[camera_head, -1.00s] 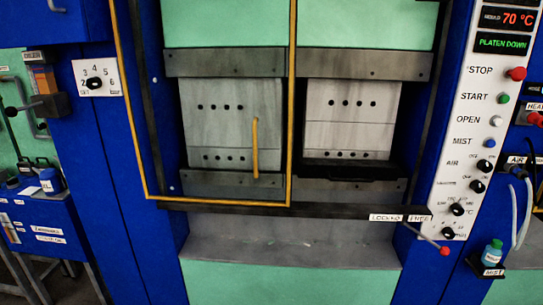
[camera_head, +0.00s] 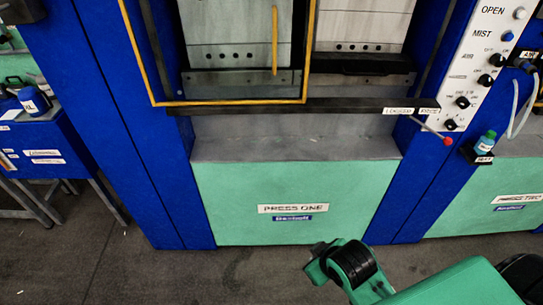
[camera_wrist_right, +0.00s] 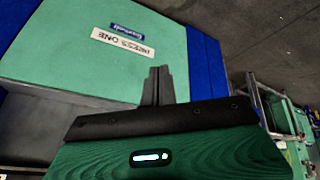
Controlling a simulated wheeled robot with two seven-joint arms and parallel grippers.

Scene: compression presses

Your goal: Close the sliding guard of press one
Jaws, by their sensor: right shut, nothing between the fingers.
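Press one's sliding guard (camera_head: 305,60) has a yellow frame and a clear pane. In the head view it covers the left part of the press opening, and the right part is uncovered. Its upright yellow handle (camera_head: 275,40) is near the guard's right edge. My right arm comes in at the lower right of the head view, apart from the guard; its fingers are not clearly seen there. In the right wrist view my right gripper (camera_wrist_right: 155,86) is shut and empty, with press one's green lower panel (camera_wrist_right: 75,50) beyond it. My left gripper is not in view.
A dark rail (camera_head: 300,106) runs under the guard. A lever with a red knob (camera_head: 447,141) hangs below the locked/free label (camera_head: 410,111). A control panel (camera_head: 478,60) is at the right. A blue bench (camera_head: 40,135) stands at left. Floor in front is clear.

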